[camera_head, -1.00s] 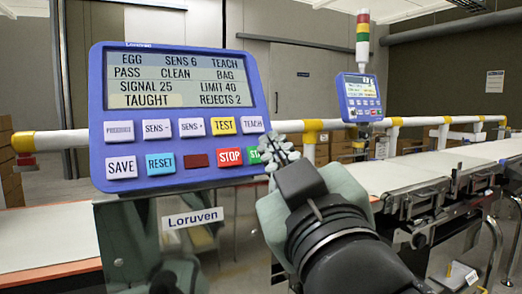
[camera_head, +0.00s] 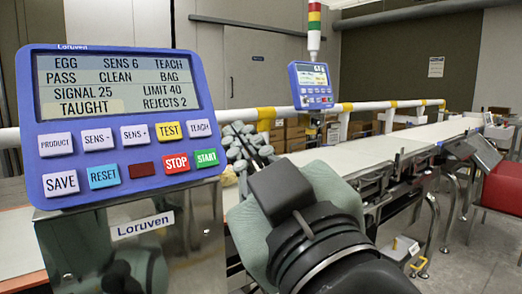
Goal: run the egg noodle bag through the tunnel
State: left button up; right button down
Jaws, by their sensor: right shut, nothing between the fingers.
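The blue control panel (camera_head: 118,125) stands at the left. Its screen (camera_head: 118,82) reads EGG, SENS 6, TEACH, PASS, CLEAN, BAG, SIGNAL 25, LIMIT 40, TAUGHT, REJECTS 2. A steel housing marked Loruven (camera_head: 142,226) is below the panel. I see no egg noodle bag and no tunnel opening. My left gripper is out of view.
A pale conveyor belt (camera_head: 375,149) runs away to the right behind my right arm. A second small blue panel (camera_head: 311,85) with a signal tower (camera_head: 314,28) stands beyond it. A white and yellow rail (camera_head: 360,106) runs behind the belt. A red bin (camera_head: 502,187) is at the right edge.

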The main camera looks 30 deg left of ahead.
jog(key=d, duration=0.1)
jog(key=s+d+r+p, duration=0.1)
jog(key=d+r, duration=0.1)
jog(key=shift+s+d, duration=0.3)
jog(key=shift+d, duration=0.1)
dwell(1.0)
